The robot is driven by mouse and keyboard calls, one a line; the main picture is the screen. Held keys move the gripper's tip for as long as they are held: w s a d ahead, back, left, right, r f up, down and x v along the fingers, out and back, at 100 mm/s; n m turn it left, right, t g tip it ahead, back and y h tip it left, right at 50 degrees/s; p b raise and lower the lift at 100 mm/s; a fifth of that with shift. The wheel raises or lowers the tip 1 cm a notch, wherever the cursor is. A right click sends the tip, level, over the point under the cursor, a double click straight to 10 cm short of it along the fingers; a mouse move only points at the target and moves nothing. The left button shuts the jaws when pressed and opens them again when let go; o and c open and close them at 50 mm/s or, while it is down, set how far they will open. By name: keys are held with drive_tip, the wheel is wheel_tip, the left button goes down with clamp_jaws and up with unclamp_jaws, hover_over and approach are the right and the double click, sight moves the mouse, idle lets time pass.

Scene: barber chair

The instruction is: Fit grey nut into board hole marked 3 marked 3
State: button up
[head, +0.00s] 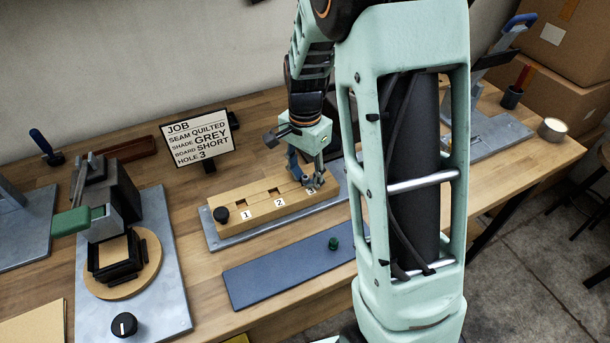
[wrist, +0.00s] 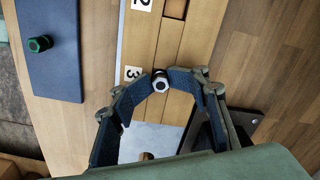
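The wooden board (head: 247,199) lies on a metal plate, with labels 1, 2 and 3 along its front edge. In the head view my gripper (head: 314,183) points down at the right end of the board, by label 3. In the wrist view the fingertips of my gripper (wrist: 163,82) close on both sides of the small round grey nut (wrist: 159,86), which has a dark top edge. The nut is beside label 3 (wrist: 133,73). Hole 3 is hidden by the nut and fingers. I cannot tell whether the nut is above the hole or in it.
A green nut (head: 333,243) stands on the dark blue mat (head: 280,270) in front of the board. A job card (head: 198,137) reading grey, short, hole 3 stands behind. A press fixture (head: 115,240) is at left. A black knob (head: 221,214) sits at the board's left end.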

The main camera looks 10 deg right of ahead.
sight(304, 177)
drive_tip(key=shift+s, duration=0.15)
wheel_tip(304, 177, up, 13)
drive_tip(key=p, duration=0.1)
drive_tip(key=shift+r, duration=0.15)
drive_tip(key=shift+w, duration=0.2)
